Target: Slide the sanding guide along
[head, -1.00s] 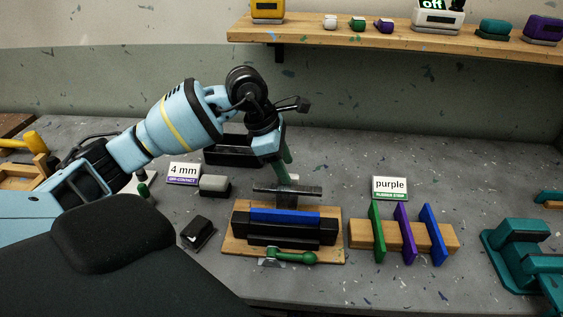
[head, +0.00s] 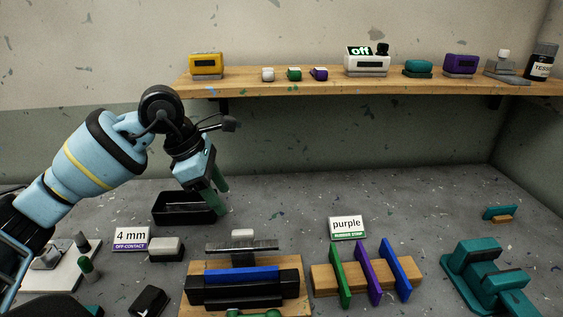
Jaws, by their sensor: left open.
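A wooden board (head: 197,303) at the front centre bears a black holder (head: 235,296) with a blue strip (head: 240,274) along its top. A grey flat bar (head: 241,247) lies just behind the strip, with a small white block (head: 243,234) at its back. I cannot tell for sure which part is the sanding guide. My left gripper (head: 219,195) is open and empty, its green fingers pointing down near the right end of a black tray (head: 168,219), behind and left of the bar and apart from it. My right gripper is out of view.
A wooden rack (head: 323,279) with green, purple and blue squeegees stands right of the board, behind it a "purple" sign (head: 347,226). A "4 mm" sign (head: 131,238) is left. A teal clamp-like device (head: 480,270) stands far right. A shelf (head: 340,83) spans the wall.

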